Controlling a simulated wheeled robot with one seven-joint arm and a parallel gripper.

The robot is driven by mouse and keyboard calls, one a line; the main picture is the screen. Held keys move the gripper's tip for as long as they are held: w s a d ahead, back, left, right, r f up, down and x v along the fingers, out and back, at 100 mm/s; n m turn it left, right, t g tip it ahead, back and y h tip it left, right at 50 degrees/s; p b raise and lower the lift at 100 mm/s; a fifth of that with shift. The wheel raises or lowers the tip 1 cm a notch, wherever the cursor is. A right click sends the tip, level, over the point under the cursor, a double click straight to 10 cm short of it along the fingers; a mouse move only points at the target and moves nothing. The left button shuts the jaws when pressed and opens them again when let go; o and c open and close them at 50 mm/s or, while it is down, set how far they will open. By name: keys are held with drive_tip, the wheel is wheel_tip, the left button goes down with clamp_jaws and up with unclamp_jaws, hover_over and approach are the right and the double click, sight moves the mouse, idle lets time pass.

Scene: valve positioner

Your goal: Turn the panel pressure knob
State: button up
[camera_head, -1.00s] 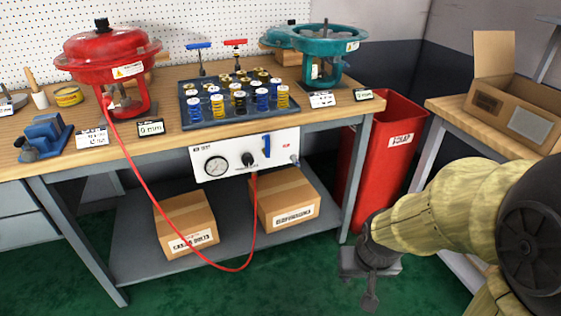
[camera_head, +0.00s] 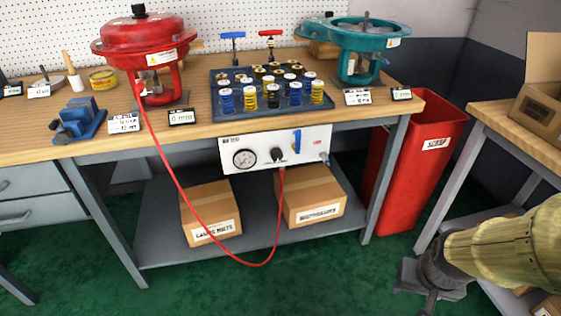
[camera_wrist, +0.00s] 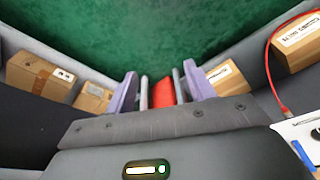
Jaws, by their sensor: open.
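The black pressure knob (camera_head: 277,154) is on the white panel (camera_head: 230,140) under the workbench's front edge. A round gauge (camera_head: 244,158) is to its left and a blue lever (camera_head: 297,142) to its right. My gripper (camera_head: 430,287) is low at the lower right of the head view, well apart from the panel. In the wrist view my gripper (camera_wrist: 162,88) is open with nothing held between its fingers.
A red hose (camera_head: 197,220) loops from the red actuator (camera_head: 140,40) down to the panel. Cardboard boxes (camera_head: 207,205) stand on the lower shelf. A red bin (camera_head: 428,120) stands right of the bench, near a second table (camera_head: 500,130). Green floor is clear in front.

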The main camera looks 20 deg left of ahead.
sight(278, 158)
drive_tip(key=w+a+f+n+t+y+b, duration=0.1)
drive_tip(key=w+a+f+n+t+b, duration=0.2)
drive_tip(key=w+a+n, duration=0.55)
drive_tip(key=w+a+f+n+t+b, duration=0.2)
drive_tip(key=w+a+n+t, duration=0.3)
drive_tip(key=n, duration=0.6)
drive_tip(key=a+r+n+t+y+b, duration=0.1)
drive_tip(key=a+r+n+t+y, duration=0.1)
drive_tip(key=a+n, duration=0.6)
drive_tip(key=a+r+n+t+y+b, duration=0.1)
drive_tip(key=a+r+n+t+y, duration=0.1)
drive_tip(key=a+r+n+y, duration=0.3)
drive_tip(key=a+n+y, duration=0.1)
drive_tip(key=a+n, duration=0.2)
drive_tip(key=n, duration=0.3)
drive_tip(key=shift+r+n+t+y, duration=0.15)
drive_tip(key=shift+n+t+y, duration=0.15)
drive_tip(key=shift+n, duration=0.05)
drive_tip(key=shift+a, duration=0.15)
drive_tip(key=b+x, duration=0.5)
drive_tip(key=x, duration=1.2)
drive_tip(key=shift+w+b, duration=0.15)
drive_tip(key=shift+b, duration=0.2)
drive_tip(key=c, duration=1)
